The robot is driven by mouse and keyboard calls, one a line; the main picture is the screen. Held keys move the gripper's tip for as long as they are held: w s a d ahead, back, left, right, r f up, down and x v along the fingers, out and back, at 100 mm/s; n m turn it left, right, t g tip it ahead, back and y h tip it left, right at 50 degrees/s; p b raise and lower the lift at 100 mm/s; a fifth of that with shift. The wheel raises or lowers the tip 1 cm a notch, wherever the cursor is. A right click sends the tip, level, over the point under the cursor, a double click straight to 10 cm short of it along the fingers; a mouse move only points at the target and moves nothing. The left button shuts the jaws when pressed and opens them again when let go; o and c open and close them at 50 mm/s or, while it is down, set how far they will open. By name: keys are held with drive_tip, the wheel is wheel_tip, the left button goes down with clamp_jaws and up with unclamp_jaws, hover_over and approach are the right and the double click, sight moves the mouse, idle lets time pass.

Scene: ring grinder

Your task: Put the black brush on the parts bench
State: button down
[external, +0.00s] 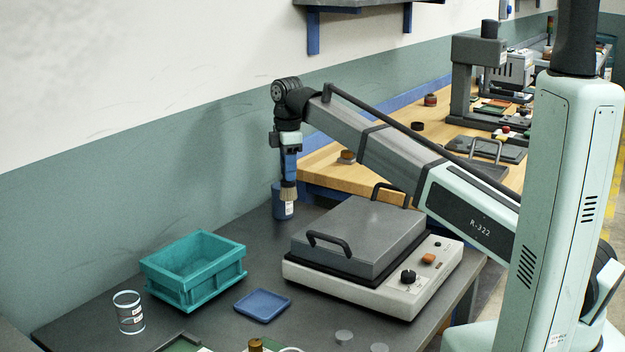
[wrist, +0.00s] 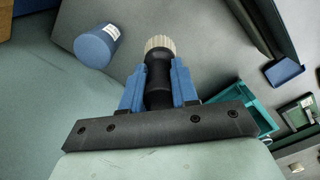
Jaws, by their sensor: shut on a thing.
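The black brush (wrist: 158,75) is held between the blue fingers of my gripper (wrist: 158,88) in the wrist view. Its pale bristles (wrist: 160,43) point away from the gripper. In the external view my gripper (external: 288,168) points down, with the bristles (external: 288,194) below it, in front of a blue cylinder with a white label (external: 278,207). The fingers hide most of the handle there. A wooden-topped bench (external: 320,170) stands beyond the dark grey table (external: 215,327). I cannot tell for sure which one is the parts bench.
A teal bin (external: 195,272), a shallow blue tray (external: 262,305) and a clear jar (external: 128,312) stand on the dark table. A grey-lidded machine (external: 360,240) stands right of my gripper. The wooden bench holds a grey press (external: 476,80) and several small parts.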

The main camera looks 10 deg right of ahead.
wheel_tip(320, 180, up, 13)
drive_tip(key=w+d+m, duration=0.2)
drive_tip(key=w+d, duration=0.8)
drive_tip(key=d, duration=0.3)
drive_tip(key=w+d+m, duration=0.3)
drive_tip(key=w+d, duration=0.7)
drive_tip(key=d, duration=0.3)
drive_tip(key=w+d+m, duration=0.2)
drive_tip(key=w+d, duration=0.2)
drive_tip(key=d, duration=0.8)
drive_tip(key=w+d+m, duration=0.1)
drive_tip(key=w+d, duration=0.2)
drive_tip(key=d, duration=0.9)
drive_tip(key=shift+w+a+f, duration=0.1)
drive_tip(key=shift+f, duration=7.45)
drive_tip(key=shift+f, duration=0.1)
drive_tip(key=c, duration=0.9)
unclamp_jaws()
drive_tip(key=shift+o, duration=0.2)
